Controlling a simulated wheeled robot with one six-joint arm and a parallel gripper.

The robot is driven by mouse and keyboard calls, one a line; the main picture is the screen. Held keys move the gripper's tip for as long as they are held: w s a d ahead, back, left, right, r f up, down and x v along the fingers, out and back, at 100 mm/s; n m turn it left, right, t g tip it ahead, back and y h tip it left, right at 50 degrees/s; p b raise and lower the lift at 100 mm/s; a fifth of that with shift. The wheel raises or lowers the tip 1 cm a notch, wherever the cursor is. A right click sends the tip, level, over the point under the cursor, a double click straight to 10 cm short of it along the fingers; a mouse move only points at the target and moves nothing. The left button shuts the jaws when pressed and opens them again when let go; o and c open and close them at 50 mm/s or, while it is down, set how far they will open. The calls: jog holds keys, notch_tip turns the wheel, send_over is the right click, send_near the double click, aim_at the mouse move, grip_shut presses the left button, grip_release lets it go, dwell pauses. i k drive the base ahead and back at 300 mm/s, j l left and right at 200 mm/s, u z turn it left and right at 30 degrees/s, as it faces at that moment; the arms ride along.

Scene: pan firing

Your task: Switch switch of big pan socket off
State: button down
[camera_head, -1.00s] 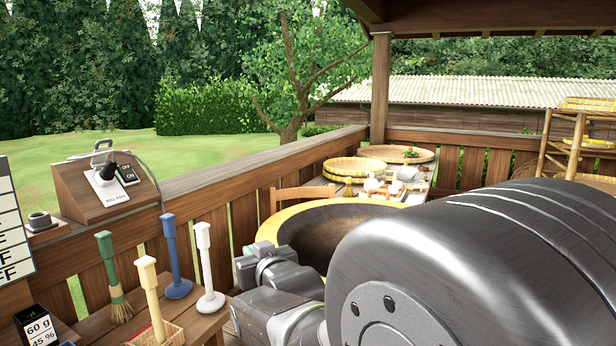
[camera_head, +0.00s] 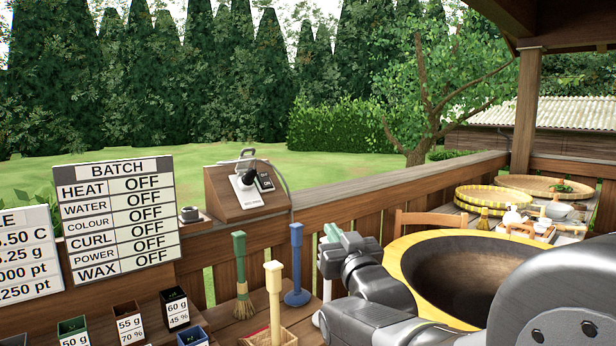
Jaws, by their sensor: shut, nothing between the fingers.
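The big pan socket is a white plate (camera_head: 246,193) on the sloped face of a brown wooden box (camera_head: 222,198), left of centre on the railing. A black plug (camera_head: 248,177) sits in it, with a grey cable looping off to the right. Beside it is a small black switch (camera_head: 265,182) with tiny white lettering; its setting is too small to tell. The big pan (camera_head: 440,262) is a wide dark bowl with a yellow rim at the right. My arm rises in front of the pan, below and right of the socket.
A green-handled brush (camera_head: 241,275), a yellow-handled tool (camera_head: 274,298) and a blue stand (camera_head: 296,265) stand below the socket. A batch board (camera_head: 117,213) reads OFF on every row. A small dark cup (camera_head: 189,214) is left of the box. Open air lies above the railing.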

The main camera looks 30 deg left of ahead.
aim_at(264, 177)
jog(key=i+j+u, duration=0.25)
jog(key=i, duration=0.3)
jog(key=i+j+u, duration=0.25)
jog(key=i, duration=0.35)
jog(key=i+u, duration=0.25)
jog(key=i, duration=0.35)
